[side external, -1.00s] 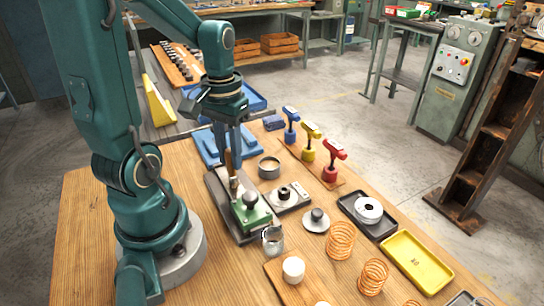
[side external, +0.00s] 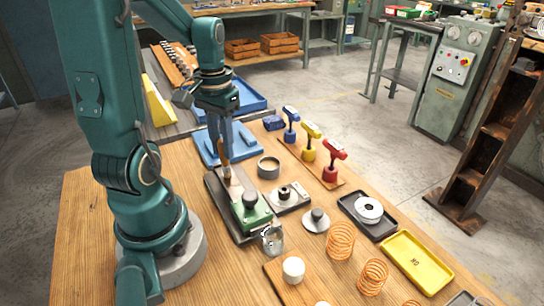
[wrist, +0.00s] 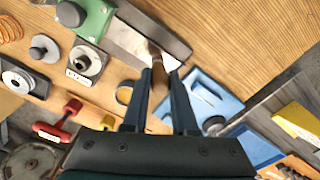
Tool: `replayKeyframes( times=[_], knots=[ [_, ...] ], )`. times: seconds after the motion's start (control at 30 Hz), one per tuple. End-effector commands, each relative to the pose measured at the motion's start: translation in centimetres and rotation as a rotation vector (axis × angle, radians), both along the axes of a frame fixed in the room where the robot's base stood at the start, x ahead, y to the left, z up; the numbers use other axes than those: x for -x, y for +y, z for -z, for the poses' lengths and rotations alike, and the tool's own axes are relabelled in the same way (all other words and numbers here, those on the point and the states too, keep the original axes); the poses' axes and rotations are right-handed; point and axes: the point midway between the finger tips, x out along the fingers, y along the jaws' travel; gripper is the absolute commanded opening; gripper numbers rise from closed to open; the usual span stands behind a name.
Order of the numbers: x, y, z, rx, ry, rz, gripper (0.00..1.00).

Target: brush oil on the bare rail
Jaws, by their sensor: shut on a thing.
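My gripper (side external: 222,145) is shut on a brush with a brown wooden handle (side external: 225,152). The brush points down and its dark bristles are at the far part of a grey metal rail (side external: 237,185). A green block with a dark round knob (side external: 252,215) sits on the near part of the rail. In the wrist view the brush (wrist: 159,75) is between the two fingers, its bristles over or on the bare rail (wrist: 135,40) beside the green block (wrist: 97,18). I cannot tell whether the bristles touch. An open round tin (side external: 269,167) stands right of the rail.
A blue fixture (side external: 208,148) lies just beyond the rail. A grey plate with a round boss (side external: 287,196) and a metal cup (side external: 271,240) stand close on the right. Blue, yellow and red T-handled tools (side external: 331,165) stand at the far right edge. Bare wood lies left of the rail.

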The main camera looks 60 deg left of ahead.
Motion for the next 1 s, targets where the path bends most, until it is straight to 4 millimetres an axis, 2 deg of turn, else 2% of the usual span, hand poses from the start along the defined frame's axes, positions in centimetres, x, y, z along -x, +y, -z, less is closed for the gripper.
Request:
replayKeyframes(
  times=[0.73,1.0],
  knots=[
    [0.0,3.0,0.0,0.0,0.0,-0.002,0.0],
    [-0.1,2.4,0.0,0.001,0.0,0.002,0.0]
  ],
)
